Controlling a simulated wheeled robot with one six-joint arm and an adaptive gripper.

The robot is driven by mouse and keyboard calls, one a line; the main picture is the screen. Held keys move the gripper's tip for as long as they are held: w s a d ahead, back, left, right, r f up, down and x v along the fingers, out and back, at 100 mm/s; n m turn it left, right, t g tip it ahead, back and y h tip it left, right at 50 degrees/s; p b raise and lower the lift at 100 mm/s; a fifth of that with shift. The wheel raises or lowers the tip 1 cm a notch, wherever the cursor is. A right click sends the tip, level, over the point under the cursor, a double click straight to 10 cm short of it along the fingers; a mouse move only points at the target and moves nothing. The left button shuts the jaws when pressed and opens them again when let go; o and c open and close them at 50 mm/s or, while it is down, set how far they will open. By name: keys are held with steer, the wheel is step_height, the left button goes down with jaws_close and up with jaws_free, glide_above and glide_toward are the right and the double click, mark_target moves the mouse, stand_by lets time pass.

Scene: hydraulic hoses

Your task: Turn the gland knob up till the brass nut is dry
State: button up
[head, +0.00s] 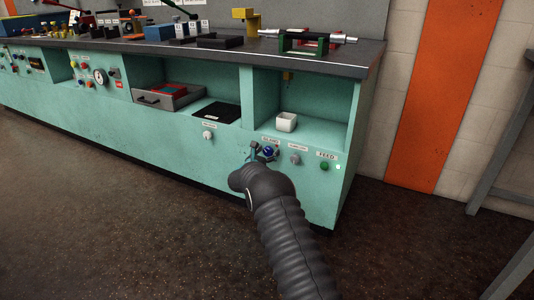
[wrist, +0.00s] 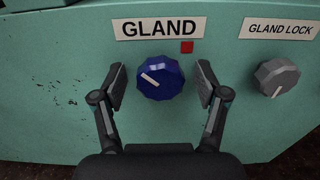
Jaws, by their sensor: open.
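The blue gland knob (wrist: 160,78) sits on the teal panel under the GLAND label (wrist: 158,27). Its white pointer line points left and slightly up. My gripper (wrist: 161,84) is open, with one finger on each side of the knob and a gap to each. In the head view my gripper (head: 258,149) is at the panel and the blue knob (head: 269,152) shows beside it. A small brass-coloured fitting (head: 287,76), perhaps the brass nut, hangs under the counter in the right cubby, above a white cup (head: 286,122). Whether it is wet is too small to tell.
The grey gland lock knob (wrist: 277,77) is close right of my right finger. A green FEED knob (head: 325,166) is further right. A grey knob (head: 208,135) is left. The floor in front is clear.

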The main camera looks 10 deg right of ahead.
steer(key=shift+c, duration=0.2)
steer(key=c, duration=1.1)
steer(key=shift+f+m+b, duration=0.2)
steer(key=shift+m+b, duration=0.1)
steer(key=shift+b, duration=0.45)
steer(key=m+b, duration=0.1)
steer(key=b, duration=0.2)
steer(key=shift+f+m, duration=0.1)
steer(key=shift+m, duration=0.3)
steer(key=shift+m+b, duration=1)
steer(key=shift+b, duration=0.15)
steer(key=shift+r+m, duration=0.3)
steer(key=shift+m, duration=0.5)
